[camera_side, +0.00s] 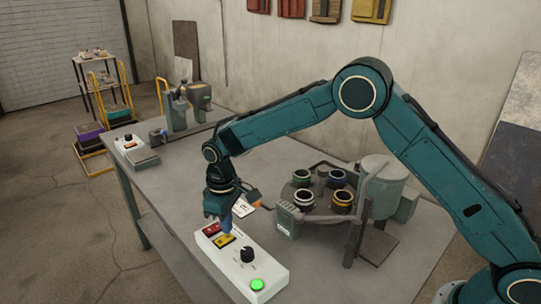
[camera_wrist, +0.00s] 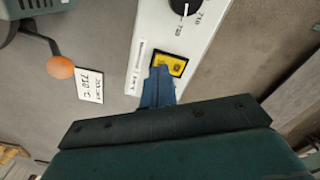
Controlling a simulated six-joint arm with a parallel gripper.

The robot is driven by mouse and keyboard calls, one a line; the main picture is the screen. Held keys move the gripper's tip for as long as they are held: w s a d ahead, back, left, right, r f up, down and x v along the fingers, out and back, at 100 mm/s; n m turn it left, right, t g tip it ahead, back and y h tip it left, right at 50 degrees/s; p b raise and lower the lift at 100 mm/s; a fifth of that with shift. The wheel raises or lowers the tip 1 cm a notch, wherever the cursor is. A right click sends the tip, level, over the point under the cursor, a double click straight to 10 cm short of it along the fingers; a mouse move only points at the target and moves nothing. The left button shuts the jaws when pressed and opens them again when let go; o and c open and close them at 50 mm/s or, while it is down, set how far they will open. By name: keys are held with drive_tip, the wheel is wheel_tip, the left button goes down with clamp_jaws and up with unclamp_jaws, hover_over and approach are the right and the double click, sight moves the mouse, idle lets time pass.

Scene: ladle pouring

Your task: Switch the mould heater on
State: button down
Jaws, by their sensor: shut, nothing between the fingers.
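A white control box (camera_side: 262,268) lies on the bench, with a red switch (camera_side: 211,229), a yellow switch (camera_side: 224,240), a black knob (camera_side: 246,254) and a lit green button (camera_side: 257,285). My gripper (camera_side: 228,231) points down over the switch end of the box, shut and empty. In the wrist view its blue fingertips (camera_wrist: 160,72) overlap the near edge of the yellow switch (camera_wrist: 170,64); I cannot tell whether they touch it. The knob (camera_wrist: 184,5) is partly in that view. The red switch is hidden there behind my gripper. Which switch is the mould heater's is not readable.
A white card (camera_wrist: 90,85) reading about 710 C lies beside the box, near an orange ball-ended lever (camera_wrist: 60,67). A round turntable with several ringed cups (camera_side: 303,198) stands right of my gripper.

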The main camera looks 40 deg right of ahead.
drive_tip(key=shift+f, duration=1)
idle(0.9)
drive_tip(key=shift+r, duration=3.55)
drive_tip(key=s+d+r+m+t, duration=0.1)
drive_tip(key=s+d+r, duration=0.55)
drive_tip(key=r, duration=0.25)
drive_tip(key=s+d+r+m+t, duration=0.2)
drive_tip(key=s+d+r, duration=0.3)
drive_tip(key=s+r, duration=0.35)
drive_tip(key=s+d+m+t, duration=0.1)
drive_tip(key=s+d, duration=0.2)
drive_tip(key=s, duration=0.7)
drive_tip(key=s+d+m+t, duration=0.1)
drive_tip(key=s+d+m, duration=0.1)
drive_tip(key=s, duration=0.7)
drive_tip(key=shift+s+d+f+t, duration=0.15)
drive_tip(key=shift+s+d+t, duration=0.2)
drive_tip(key=shift+d, duration=0.35)
